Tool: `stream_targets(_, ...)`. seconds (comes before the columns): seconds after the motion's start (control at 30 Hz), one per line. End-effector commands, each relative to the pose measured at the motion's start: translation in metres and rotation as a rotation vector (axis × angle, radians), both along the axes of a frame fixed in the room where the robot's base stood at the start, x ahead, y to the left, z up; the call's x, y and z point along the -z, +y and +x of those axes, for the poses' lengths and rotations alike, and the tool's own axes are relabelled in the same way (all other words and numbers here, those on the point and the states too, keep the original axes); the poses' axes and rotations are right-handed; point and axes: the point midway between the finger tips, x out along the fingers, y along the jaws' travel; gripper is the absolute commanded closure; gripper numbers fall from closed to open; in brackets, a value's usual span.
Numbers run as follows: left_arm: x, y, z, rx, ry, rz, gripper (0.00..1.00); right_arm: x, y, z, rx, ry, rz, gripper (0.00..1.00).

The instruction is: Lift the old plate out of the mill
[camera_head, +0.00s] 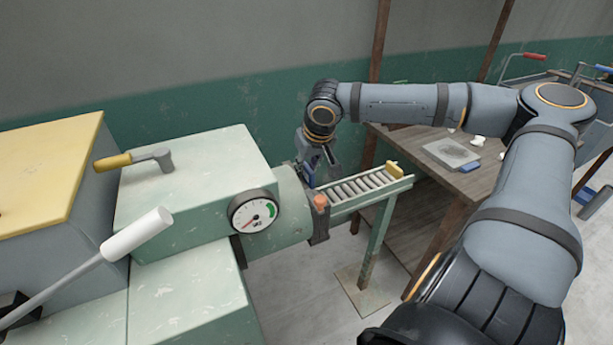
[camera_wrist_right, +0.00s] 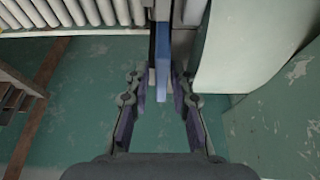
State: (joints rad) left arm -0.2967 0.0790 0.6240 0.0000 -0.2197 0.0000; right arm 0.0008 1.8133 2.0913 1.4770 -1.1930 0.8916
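The pale green mill (camera_head: 195,180) fills the left of the head view, with its rounded barrel (camera_head: 292,205) ending at a dark frame (camera_head: 320,228). A blue upright piece (camera_wrist_right: 162,70), which looks like the tab of the old plate, stands in the slot at the barrel's mouth. The plate's body is hidden. My right gripper (camera_wrist_right: 160,88) is open, its two fingers on either side of the blue piece with gaps visible. In the head view my right gripper (camera_head: 318,158) is at the barrel's mouth, partly hidden by its own wrist. My left gripper is not in view.
A roller track (camera_head: 362,188) with a yellow end stop (camera_head: 394,168) runs right from the mouth. An orange knob (camera_head: 320,200) and a gauge (camera_head: 253,212) sit close by. A white-gripped lever (camera_head: 135,235) sticks up at left. A wooden table (camera_head: 425,165) holds a grey slab (camera_head: 452,153).

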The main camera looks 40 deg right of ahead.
Motion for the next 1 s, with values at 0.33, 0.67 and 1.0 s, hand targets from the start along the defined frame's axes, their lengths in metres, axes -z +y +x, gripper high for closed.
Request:
stream_targets(0.33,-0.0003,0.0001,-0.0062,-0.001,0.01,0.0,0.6,0.0023,0.0,0.0013,-0.001,-0.001,0.002,0.87)
stream_targets(0.67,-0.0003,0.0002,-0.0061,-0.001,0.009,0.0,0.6,0.0021,0.0001,0.0014,-0.001,-0.002,0.001,1.0)
stream_targets(1.0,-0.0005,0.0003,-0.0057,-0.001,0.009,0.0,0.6,0.0013,-0.0001,0.0017,-0.001,-0.002,0.001,1.0)
